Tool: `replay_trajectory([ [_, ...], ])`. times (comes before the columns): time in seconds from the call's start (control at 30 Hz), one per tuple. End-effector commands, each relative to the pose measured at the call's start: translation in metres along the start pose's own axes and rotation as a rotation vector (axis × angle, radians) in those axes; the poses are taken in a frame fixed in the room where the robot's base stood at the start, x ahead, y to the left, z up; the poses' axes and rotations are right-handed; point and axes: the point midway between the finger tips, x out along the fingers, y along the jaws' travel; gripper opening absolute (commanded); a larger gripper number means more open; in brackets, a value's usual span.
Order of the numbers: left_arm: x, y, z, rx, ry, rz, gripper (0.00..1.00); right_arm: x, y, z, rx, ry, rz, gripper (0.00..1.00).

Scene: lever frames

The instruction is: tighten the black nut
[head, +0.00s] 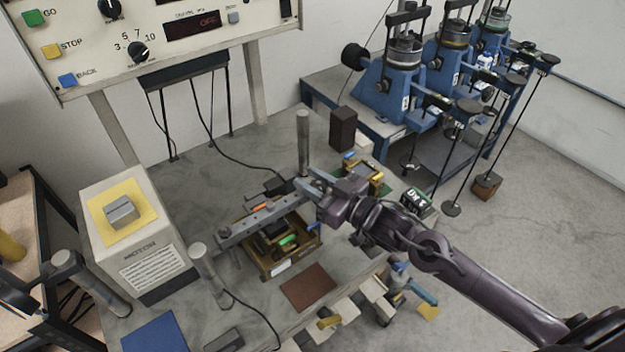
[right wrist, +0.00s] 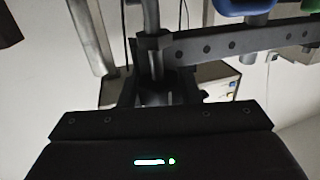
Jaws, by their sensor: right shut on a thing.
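My right gripper (head: 312,190) reaches in from the right and is at the far end of the grey perforated bar (head: 258,218), beside the foot of the far upright post (head: 303,140). In the right wrist view the bar (right wrist: 235,42) runs to the right from a dark post. A dark rounded piece, which looks like the black nut (right wrist: 156,92), sits between the fingers of my shut gripper. The fingers hide most of it, and its thread and seating cannot be made out. In the head view the nut is hidden by the gripper. My left gripper is not in view.
A wooden tray (head: 272,268) with small parts lies under the bar. A near post (head: 205,262) stands at the bar's left end. A motor box (head: 140,240) is at left, a control panel (head: 165,35) above. Blue machines (head: 400,90) stand behind right.

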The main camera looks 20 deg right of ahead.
Motion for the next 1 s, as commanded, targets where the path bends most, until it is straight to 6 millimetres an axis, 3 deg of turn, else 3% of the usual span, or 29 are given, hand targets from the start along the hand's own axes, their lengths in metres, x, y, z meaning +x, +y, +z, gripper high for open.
replay_trajectory([
  [0.33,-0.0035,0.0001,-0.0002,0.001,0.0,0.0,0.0,0.0,0.0001,-0.0013,0.004,0.002,0.063,0.07],
  [1.0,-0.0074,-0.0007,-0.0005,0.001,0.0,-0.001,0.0,-0.0014,0.0069,-0.0012,0.006,0.003,0.47,0.07],
])
